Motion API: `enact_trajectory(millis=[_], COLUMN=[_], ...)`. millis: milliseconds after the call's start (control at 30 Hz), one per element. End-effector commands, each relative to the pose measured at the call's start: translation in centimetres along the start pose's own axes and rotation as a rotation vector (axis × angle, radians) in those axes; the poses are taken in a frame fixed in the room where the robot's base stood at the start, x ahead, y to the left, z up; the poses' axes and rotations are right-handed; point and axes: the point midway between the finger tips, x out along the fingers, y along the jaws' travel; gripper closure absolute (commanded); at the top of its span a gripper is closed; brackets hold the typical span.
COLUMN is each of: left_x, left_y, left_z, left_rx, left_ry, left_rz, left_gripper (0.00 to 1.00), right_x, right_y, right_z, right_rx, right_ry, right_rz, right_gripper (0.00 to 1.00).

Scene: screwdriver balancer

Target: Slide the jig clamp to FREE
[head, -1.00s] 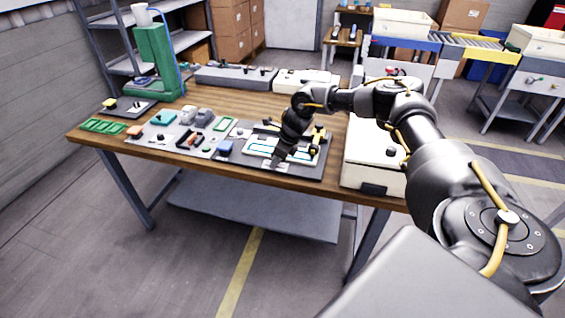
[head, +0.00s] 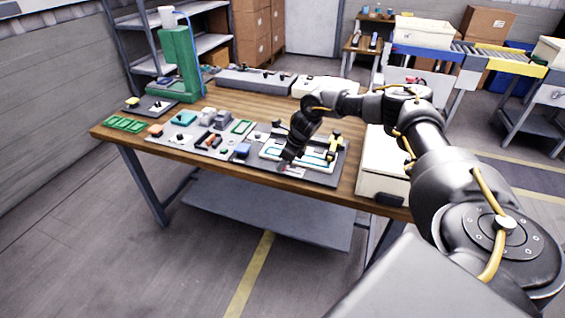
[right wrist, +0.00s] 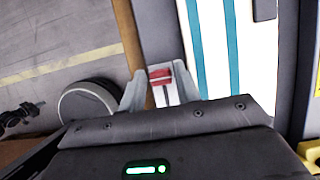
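The jig (head: 325,177) is a dark grey plate at the front right of the bench, bearing a white board with teal strips, which also shows in the right wrist view (right wrist: 208,45). My right gripper (head: 285,164) points down at the jig's front left part. In the right wrist view its two grey fingers (right wrist: 160,80) stand apart, one on each side of a small red clamp knob (right wrist: 160,75). The knob sits on a white label with a dark slot. Whether the fingers touch it is unclear. No FREE lettering is readable. My left gripper is out of view.
A white box (head: 382,165) stands close to the right of the jig. A grey tray (head: 205,133) with several small parts lies to the left. Yellow-and-black pieces (head: 332,150) stand on the jig's right side. A green press (head: 180,65) is at the back left.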

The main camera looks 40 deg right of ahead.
Motion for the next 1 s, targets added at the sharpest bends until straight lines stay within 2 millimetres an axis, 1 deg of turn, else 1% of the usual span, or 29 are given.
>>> enact_trajectory(millis=[167,400,533,700,1000], left_x=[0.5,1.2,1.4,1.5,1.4], left_y=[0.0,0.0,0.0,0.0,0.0], left_z=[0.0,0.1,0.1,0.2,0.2], left_rx=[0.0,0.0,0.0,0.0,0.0], left_ry=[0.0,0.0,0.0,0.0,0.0], left_rz=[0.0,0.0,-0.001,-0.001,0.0], left_gripper=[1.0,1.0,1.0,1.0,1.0], right_x=[-2.6,-7.3,-9.1,-10.2,-10.4], right_y=[-0.1,0.0,0.0,0.1,0.1], right_z=[0.2,0.3,0.4,0.4,0.4], right_rx=[-0.001,-0.003,-0.004,-0.002,-0.003], right_ry=[-0.005,-0.005,-0.005,-0.003,-0.002], right_rz=[-0.003,-0.002,0.0,0.001,0.001], right_gripper=[0.67,0.67,0.67,0.67,0.67])
